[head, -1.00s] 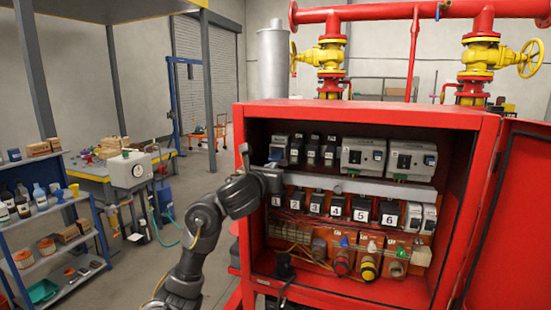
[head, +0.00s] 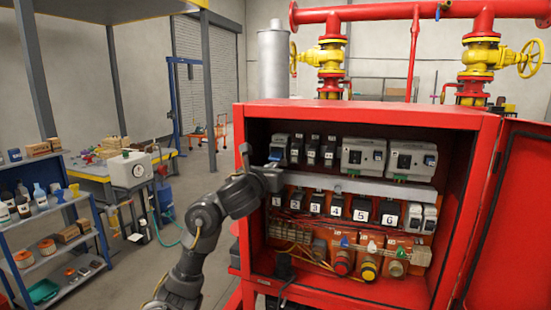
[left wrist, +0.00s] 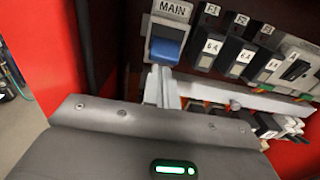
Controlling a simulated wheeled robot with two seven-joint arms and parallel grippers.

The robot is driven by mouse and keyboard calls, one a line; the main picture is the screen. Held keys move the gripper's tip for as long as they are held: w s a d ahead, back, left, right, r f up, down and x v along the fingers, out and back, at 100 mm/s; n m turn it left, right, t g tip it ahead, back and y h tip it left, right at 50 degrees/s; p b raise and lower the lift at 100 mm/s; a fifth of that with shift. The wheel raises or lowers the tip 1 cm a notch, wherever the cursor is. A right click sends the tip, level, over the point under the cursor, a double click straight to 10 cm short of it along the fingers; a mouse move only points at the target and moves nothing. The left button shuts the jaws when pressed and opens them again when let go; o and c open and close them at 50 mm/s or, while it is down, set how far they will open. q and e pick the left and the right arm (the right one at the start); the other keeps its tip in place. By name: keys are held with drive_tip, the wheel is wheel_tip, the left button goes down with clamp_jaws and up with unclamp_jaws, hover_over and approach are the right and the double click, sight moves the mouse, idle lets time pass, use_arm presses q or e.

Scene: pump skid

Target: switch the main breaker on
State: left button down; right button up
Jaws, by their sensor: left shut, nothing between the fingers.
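The main breaker (head: 280,142) is a grey block at the left end of the upper row in the red cabinet. The left wrist view shows its MAIN label (left wrist: 173,10) and wide blue lever (left wrist: 166,46). The lever sits below the label; I cannot tell its on or off position. My left gripper (left wrist: 161,84) is shut and empty, its fingertips just below the lever. I cannot tell whether they touch it. In the head view the gripper (head: 272,166) reaches in from the left. My right gripper is not in view.
Small breakers (head: 312,150) stand right of the main breaker, then larger grey units (head: 362,156). A lower row of numbered breakers (head: 338,206) and coloured knobs (head: 368,268) lies below. The cabinet's red left wall (head: 244,205) is close to my arm; its door (head: 510,220) is open at right.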

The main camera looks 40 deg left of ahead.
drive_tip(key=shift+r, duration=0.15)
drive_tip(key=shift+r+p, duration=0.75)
drive_tip(key=shift+p, duration=0.15)
